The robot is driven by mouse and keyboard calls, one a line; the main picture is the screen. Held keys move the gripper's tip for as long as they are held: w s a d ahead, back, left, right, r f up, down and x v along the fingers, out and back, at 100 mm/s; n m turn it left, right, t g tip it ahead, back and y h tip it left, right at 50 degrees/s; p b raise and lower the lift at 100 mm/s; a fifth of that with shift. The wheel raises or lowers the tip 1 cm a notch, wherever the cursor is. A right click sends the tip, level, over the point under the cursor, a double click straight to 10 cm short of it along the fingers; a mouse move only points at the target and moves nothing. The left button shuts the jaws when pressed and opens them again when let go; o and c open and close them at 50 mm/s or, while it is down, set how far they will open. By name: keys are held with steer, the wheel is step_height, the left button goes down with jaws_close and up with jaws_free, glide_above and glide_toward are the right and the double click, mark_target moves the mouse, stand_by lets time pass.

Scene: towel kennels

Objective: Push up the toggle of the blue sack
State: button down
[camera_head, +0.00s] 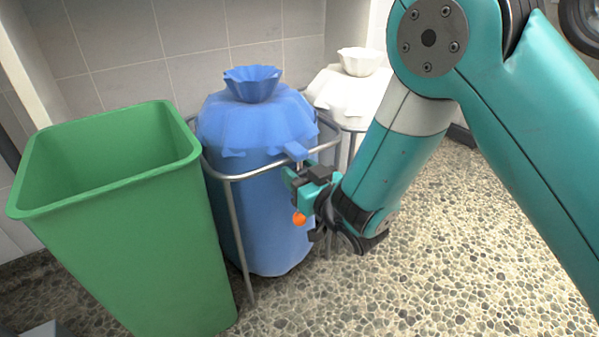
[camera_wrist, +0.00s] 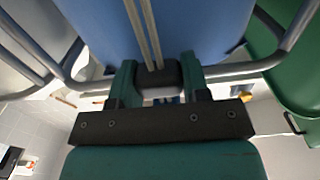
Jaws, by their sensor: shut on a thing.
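The blue sack (camera_head: 258,190) stands upright in a metal frame, its gathered top (camera_head: 252,84) flaring open above a draped collar. A blue tab (camera_head: 296,150) sticks out at the collar's right front, above my gripper (camera_head: 306,180). In the wrist view, my gripper (camera_wrist: 156,76) is shut on a dark toggle (camera_wrist: 157,73), one finger on each side. Two pale cords (camera_wrist: 150,35) run through the toggle, against the blue sack (camera_wrist: 185,25). In the head view the fingers largely hide the toggle. An orange ball (camera_head: 299,218) shows just below the gripper.
A tall green bin (camera_head: 150,240) stands close on the left. The metal frame's rail (camera_head: 262,171) passes near my gripper. A white sack (camera_head: 345,95) stands behind on the right, partly hidden by my arm. Pebbled floor (camera_head: 440,260) is clear at the front right.

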steer(key=shift+r+p, duration=0.5)
steer(key=shift+r, duration=0.35)
steer(key=c, duration=0.6)
jaws_free()
